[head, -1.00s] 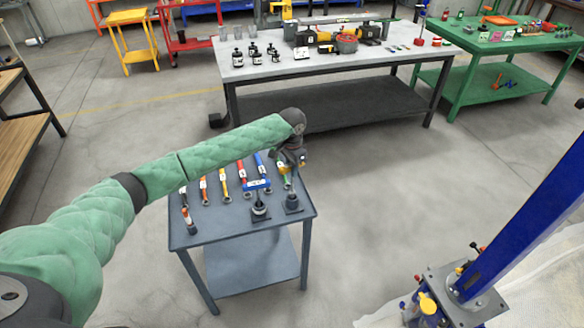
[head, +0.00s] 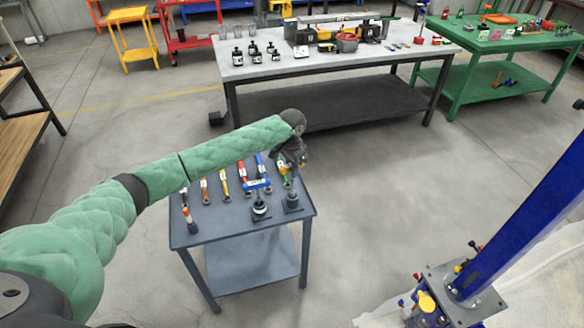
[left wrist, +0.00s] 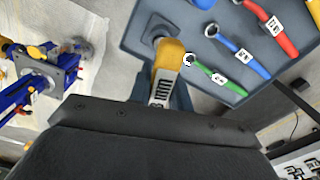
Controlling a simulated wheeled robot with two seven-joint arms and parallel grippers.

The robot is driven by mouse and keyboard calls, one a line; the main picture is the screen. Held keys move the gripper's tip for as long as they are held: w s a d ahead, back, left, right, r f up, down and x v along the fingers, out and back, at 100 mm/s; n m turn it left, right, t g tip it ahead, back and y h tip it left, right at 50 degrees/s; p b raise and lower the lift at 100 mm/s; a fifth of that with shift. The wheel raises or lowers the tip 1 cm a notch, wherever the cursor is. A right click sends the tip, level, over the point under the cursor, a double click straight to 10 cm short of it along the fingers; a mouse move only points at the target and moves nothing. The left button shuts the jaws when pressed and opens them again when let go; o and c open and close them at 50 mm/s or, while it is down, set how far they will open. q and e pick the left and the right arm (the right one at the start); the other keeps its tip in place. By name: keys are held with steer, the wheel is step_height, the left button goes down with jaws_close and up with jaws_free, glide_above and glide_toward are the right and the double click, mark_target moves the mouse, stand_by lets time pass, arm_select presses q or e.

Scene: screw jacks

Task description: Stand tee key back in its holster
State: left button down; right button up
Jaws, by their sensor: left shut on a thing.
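My left gripper (head: 290,168) is over the right end of the small grey-blue table (head: 225,228). It is shut on the tee key with a yellow handle (left wrist: 168,56), which carries a pale label and lies between my fingers in the left wrist view. Below the gripper stands a dark holster with a square base (head: 291,206); the base also shows just beyond the handle in the left wrist view (left wrist: 156,27). The key's shaft is mostly hidden, so I cannot tell how deep it sits. My right gripper is not in view.
A blue-handled tool (head: 257,184) stands in a similar base left of the gripper. Several wrenches lie in a row behind, including a green one (left wrist: 215,74) close by. A blue jack post (head: 530,215) rises at the right. Floor between is clear.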

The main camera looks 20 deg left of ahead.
arm_select(q)
steer(key=shift+f+b, duration=0.45)
steer(key=shift+f, duration=2.05)
steer(key=c, duration=1.2)
jaws_free()
